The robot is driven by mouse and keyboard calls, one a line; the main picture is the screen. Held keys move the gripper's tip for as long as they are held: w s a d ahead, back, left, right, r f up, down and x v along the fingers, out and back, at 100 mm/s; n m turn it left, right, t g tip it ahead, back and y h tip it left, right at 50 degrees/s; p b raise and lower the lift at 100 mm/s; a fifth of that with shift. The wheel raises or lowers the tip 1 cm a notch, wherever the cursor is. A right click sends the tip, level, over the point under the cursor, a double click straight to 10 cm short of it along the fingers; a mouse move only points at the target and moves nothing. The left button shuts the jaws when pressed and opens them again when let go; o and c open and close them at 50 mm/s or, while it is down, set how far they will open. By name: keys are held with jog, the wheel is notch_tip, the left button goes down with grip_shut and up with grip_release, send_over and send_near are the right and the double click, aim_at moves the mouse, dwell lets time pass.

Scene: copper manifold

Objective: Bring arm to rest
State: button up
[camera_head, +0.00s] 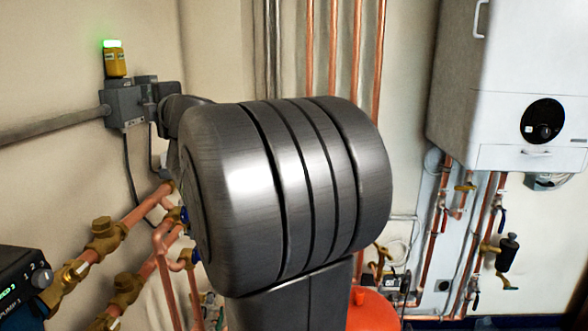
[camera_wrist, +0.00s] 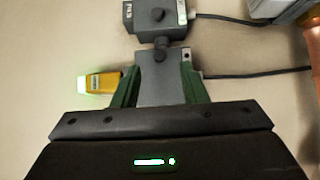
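My gripper (camera_wrist: 160,72) shows in the wrist view, its two green fingers well apart. A grey fitting (camera_wrist: 161,88) lies between them; whether the fingers press on it or only stand beside it, I cannot tell. A yellow lamp with a glowing green-white end (camera_wrist: 103,83) is left of the fingers, its right end hidden by the left finger. In the head view the lamp (camera_head: 115,62) stands upright on the grey wall box (camera_head: 126,107). My gripper reaches this box from the right; my arm hides most of the gripper.
A copper pipe (camera_head: 132,215) with brass valves is below the box. A black pump unit (camera_head: 20,285) is at lower left. A white boiler (camera_head: 515,80) hangs at right, and a red vessel (camera_head: 372,310) is low behind my arm. Bare wall (camera_head: 60,60) is at upper left.

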jog(key=s+m+t+h+b, duration=0.1)
jog(key=h, duration=0.1)
jog(key=s+m+t+h+b, duration=0.1)
jog(key=m+h, duration=0.1)
jog(key=s+m+t+h+b, duration=0.1)
jog(key=m+h, duration=0.1)
jog(key=shift+s+t+b, duration=0.25)
jog(key=shift+t+b, duration=0.1)
jog(key=shift+t, duration=0.05)
jog(key=shift+d, duration=0.1)
dwell(0.5)
